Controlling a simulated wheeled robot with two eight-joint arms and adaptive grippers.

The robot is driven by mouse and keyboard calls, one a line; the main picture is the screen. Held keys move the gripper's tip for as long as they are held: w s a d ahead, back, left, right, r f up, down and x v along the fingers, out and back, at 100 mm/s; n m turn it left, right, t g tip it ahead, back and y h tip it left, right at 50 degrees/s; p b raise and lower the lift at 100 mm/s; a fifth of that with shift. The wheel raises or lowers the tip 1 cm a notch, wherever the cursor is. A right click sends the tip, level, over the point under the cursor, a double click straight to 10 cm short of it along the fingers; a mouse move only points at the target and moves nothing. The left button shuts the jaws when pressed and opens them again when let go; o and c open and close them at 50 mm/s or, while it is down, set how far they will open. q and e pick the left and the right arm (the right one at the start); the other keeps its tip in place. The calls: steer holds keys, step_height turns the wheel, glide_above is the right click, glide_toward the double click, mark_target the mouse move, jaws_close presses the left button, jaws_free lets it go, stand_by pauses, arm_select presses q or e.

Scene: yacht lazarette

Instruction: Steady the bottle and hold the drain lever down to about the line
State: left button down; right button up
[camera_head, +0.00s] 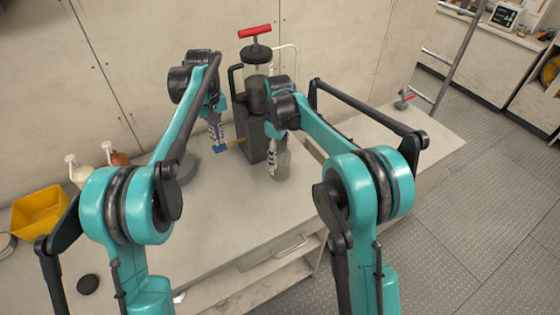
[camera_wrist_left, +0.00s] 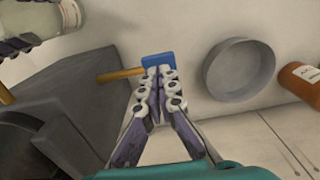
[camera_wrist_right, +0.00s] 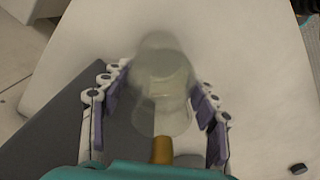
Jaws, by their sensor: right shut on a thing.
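The dark grey drain unit (camera_head: 252,138) stands on the bench with a red-handled pump cylinder on top. Its lever has a brass rod (camera_wrist_left: 120,75) and a blue paddle (camera_wrist_left: 158,60). My left gripper (camera_wrist_left: 159,72) has its fingertips together, touching the blue paddle; the head view shows it there too (camera_head: 219,146). A pale, translucent bottle (camera_wrist_right: 160,85) is between the fingers of my right gripper (camera_wrist_right: 158,98), below the brass spout (camera_wrist_right: 162,150). The bottle also shows in the left wrist view (camera_wrist_left: 32,18). I cannot make out a line or liquid level on it.
A round grey dish (camera_wrist_left: 240,70) sits near the lever. A brown bottle (camera_head: 116,157), a white bottle (camera_head: 80,172) and a yellow bin (camera_head: 40,212) stand at left. A black disc (camera_head: 88,284) lies near the front edge. The bench front middle is clear.

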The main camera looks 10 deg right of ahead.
mark_target(220, 147)
arm_select(q)
steer(key=shift+f, duration=2)
stand_by(6.0)
